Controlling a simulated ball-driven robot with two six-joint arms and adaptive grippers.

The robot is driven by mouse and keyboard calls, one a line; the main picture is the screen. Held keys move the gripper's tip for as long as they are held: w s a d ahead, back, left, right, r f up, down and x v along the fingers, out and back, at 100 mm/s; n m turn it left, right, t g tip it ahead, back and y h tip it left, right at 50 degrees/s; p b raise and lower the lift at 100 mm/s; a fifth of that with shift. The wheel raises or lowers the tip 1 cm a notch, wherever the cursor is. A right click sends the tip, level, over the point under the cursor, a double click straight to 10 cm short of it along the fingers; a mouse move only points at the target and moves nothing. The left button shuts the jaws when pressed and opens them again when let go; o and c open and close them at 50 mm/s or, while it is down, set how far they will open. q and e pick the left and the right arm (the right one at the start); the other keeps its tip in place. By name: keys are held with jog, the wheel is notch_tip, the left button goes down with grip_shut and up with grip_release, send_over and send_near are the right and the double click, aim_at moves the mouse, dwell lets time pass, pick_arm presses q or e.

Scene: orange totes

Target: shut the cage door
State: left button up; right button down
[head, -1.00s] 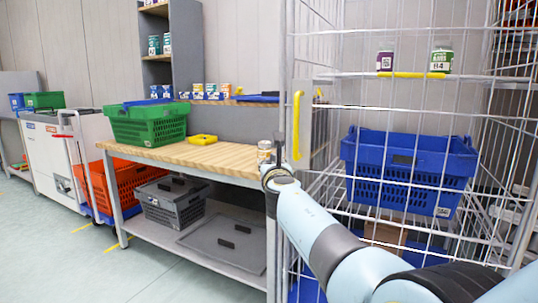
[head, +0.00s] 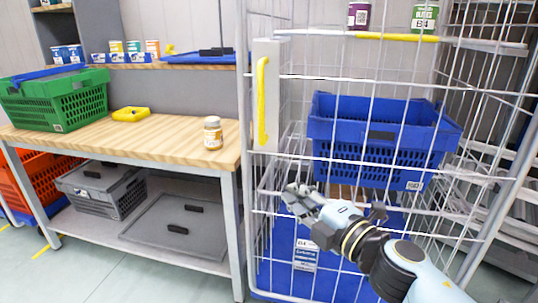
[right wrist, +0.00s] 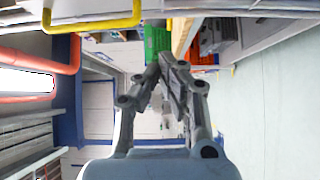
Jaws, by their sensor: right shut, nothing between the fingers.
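The cage door is a wire mesh panel (head: 375,120) with an upright yellow handle (head: 262,100) on a pale plate at its left side. I cannot tell from the mesh whether a gap stays at the door's edge. My right gripper (head: 293,197) is shut and empty, below and to the right of the handle, in front of the mesh. It also shows in the right wrist view (right wrist: 167,70), with its fingers together and a yellow handle (right wrist: 92,25) at the upper left, apart from them. My left gripper is not in view.
A blue tote (head: 380,140) stands inside the cage, with jars on a shelf above. Floor is clear at the lower left.

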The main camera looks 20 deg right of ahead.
aim_at(273, 164)
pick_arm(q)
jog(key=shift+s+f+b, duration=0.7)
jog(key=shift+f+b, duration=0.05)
pick_arm(e)
jog(key=w, duration=1.2)
jog(key=shift+w, duration=0.3)
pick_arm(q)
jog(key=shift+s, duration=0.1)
